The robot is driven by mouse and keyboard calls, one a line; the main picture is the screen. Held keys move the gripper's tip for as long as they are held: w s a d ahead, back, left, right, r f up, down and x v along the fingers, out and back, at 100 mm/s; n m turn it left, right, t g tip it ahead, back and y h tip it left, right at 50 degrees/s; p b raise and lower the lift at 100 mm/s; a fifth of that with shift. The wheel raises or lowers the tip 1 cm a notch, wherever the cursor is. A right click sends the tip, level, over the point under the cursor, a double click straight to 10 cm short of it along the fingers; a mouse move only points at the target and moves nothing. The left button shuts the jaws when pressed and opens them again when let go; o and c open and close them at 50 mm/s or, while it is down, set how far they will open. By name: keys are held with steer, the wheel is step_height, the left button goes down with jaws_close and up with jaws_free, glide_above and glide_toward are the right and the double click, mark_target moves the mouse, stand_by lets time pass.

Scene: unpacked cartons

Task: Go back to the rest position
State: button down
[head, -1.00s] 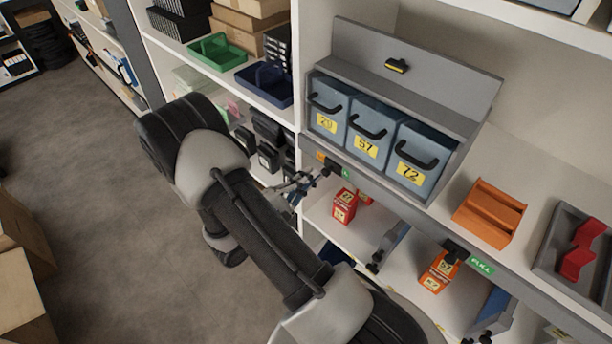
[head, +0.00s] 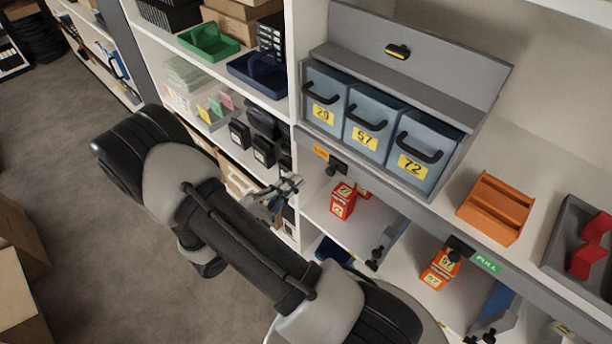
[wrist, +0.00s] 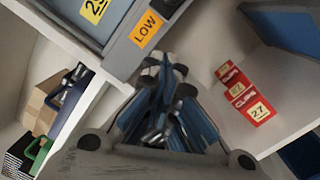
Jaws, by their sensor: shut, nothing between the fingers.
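My gripper (head: 290,186) is at the left side of the shelf unit, in front of the shelf below the numbered drawers. In the wrist view my gripper (wrist: 165,100) has its blue-faced fingers together with nothing held between them. My arm reaches across the lower middle of the head view and hides part of the lower shelves. The gripper is apart from the red cartons (head: 343,200), which stand to its right on the shelf. The red cartons also show at the right in the wrist view (wrist: 240,92).
A grey cabinet holds three blue drawers (head: 370,128) marked 29, 57 and 72. An orange carton (head: 440,268) stands on the lower shelf, and an orange rack (head: 495,208) sits above. Green (head: 208,40) and blue bins (head: 257,75) are at left. Grey floor (head: 60,170) lies open at left.

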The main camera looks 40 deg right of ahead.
steer(key=a, duration=0.7)
steer(key=shift+s+f, duration=0.2)
steer(key=shift+s, duration=0.15)
